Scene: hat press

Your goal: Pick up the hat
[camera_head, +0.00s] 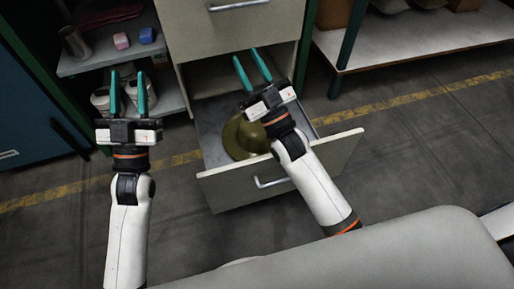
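An olive-yellow hat (237,137) lies inside the pulled-out bottom drawer (219,187). My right gripper (252,67) is above the drawer, and its body and wrist hide the right part of the hat. Its two teal fingers stand apart with nothing between them. My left gripper (128,94) is to the left of the drawer, in front of the shelf unit, with its teal fingers apart and empty. Neither gripper is seen to touch the hat.
The drawer's front panel and handle (271,183) face me. A shut drawer (228,27) is above the open one. Shelves (88,62) at the left hold small boxes and containers. A low bench (410,45) stands at the right. The floor (420,150) on the right is clear.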

